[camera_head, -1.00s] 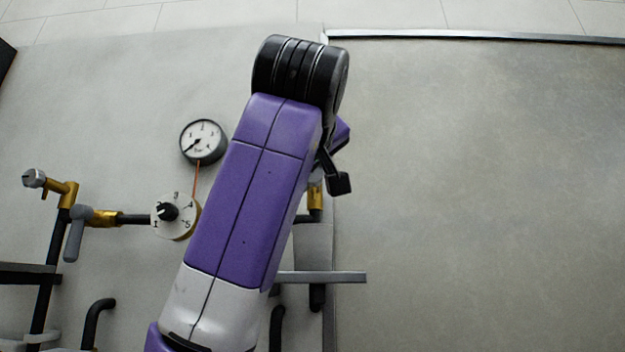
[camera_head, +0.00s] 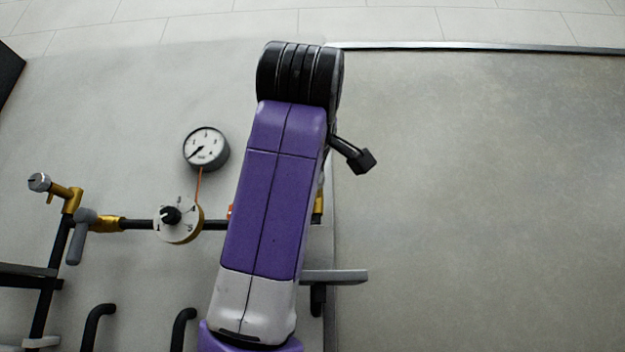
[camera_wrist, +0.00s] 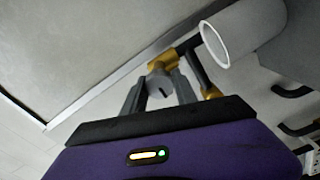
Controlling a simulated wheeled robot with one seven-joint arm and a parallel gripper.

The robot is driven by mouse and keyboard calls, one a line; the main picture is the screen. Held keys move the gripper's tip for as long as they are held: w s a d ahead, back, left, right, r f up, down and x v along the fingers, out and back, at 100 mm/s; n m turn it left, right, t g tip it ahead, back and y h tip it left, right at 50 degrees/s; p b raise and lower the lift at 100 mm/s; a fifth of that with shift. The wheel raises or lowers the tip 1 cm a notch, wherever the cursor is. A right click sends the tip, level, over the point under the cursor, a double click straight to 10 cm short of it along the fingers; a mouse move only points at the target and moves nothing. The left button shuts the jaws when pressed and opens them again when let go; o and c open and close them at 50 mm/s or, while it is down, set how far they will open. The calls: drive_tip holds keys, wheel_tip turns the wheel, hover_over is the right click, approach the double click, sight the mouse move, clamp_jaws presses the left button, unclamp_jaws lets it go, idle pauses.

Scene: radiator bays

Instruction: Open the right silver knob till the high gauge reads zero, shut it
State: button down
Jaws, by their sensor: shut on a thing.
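In the wrist view, my gripper (camera_wrist: 158,92) has its two grey fingers closed around the silver knob (camera_wrist: 160,80), beside a brass fitting (camera_wrist: 164,62). In the head view, my arm hides my gripper and this right knob. The high gauge (camera_head: 206,149) is a round white dial with a dark rim on the wall. Its needle points to the lower left, at or near the low end of the scale; the exact reading is too small to tell. Another silver knob (camera_head: 39,182) sits on the brass fitting at the far left.
A numbered white dial with a black centre (camera_head: 178,220) sits on the dark pipe below the gauge. A grey lever (camera_head: 77,238) hangs at the left. A grey cylinder with a pale rim (camera_wrist: 214,45) stands close to the fingers' right. The wall panel at right is clear.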

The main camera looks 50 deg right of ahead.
drive_tip(key=c, duration=1)
unclamp_jaws()
drive_tip(key=shift+a, duration=0.1)
drive_tip(key=b+v, duration=0.2)
drive_tip(key=v, duration=0.5)
drive_tip(key=shift+s+a+b, duration=0.25)
drive_tip(key=shift+b, duration=0.1)
